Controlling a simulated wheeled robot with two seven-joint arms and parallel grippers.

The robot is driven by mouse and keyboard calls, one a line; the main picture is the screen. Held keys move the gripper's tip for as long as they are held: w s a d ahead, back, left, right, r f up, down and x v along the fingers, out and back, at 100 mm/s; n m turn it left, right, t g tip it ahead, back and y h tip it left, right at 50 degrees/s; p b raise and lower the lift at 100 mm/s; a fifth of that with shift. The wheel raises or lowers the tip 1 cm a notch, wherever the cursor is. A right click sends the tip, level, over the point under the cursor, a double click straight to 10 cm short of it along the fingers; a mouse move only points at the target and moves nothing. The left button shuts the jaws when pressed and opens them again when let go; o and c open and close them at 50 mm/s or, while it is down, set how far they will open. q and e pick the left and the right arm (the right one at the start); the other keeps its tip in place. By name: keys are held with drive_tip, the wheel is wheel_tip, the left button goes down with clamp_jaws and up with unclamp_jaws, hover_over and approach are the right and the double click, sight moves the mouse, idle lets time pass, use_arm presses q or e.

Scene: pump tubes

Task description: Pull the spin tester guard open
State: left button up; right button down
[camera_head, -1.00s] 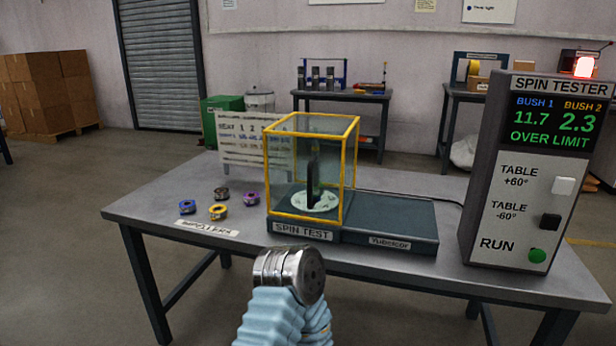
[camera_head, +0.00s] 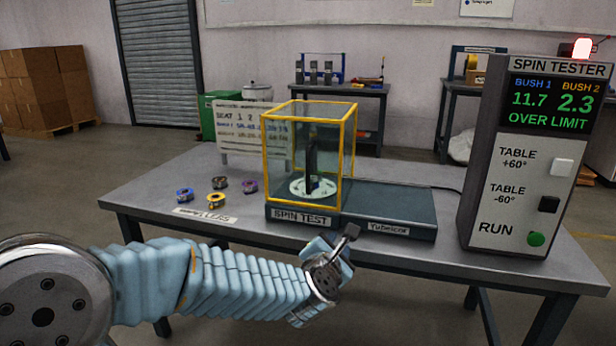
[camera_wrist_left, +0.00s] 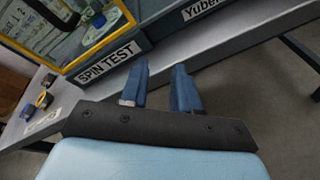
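The spin tester guard (camera_head: 286,152) is a clear box with yellow edges, standing over a pale disc (camera_head: 306,186) and a dark upright part on the SPIN TEST base (camera_head: 300,217). The guard's lower yellow edge also shows in the left wrist view (camera_wrist_left: 108,47). My left gripper (camera_head: 346,240) is in front of the table's front edge, below and right of the guard, apart from it. In the left wrist view my left gripper (camera_wrist_left: 160,72) has its two blue fingers apart with nothing between them. My right gripper is in neither view now.
A dark flat slide bed (camera_head: 392,208) extends right of the guard and is bare. The spin tester console (camera_head: 530,160) stands at the right, reading OVER LIMIT. Several small coloured rings (camera_head: 217,198) lie left of the guard. A white board (camera_head: 240,135) stands behind.

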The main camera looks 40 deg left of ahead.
sight(308, 172)
use_arm(q)
drive_tip(key=s+a+r+n+t+y, duration=0.1)
drive_tip(key=s+a+r+n+y, duration=0.15)
drive_tip(key=r+n, duration=0.3)
drive_tip(key=s+a+r+n+y, duration=0.2)
drive_tip(key=s+r+n, duration=0.25)
drive_tip(key=r, duration=0.25)
drive_tip(key=x, duration=0.9)
drive_tip(key=p+x, duration=0.1)
drive_tip(key=x, duration=0.4)
drive_tip(key=shift+w+d+r, duration=0.2)
drive_tip(key=shift+w+d, duration=0.05)
drive_tip(key=shift+w, duration=0.1)
clamp_jaws()
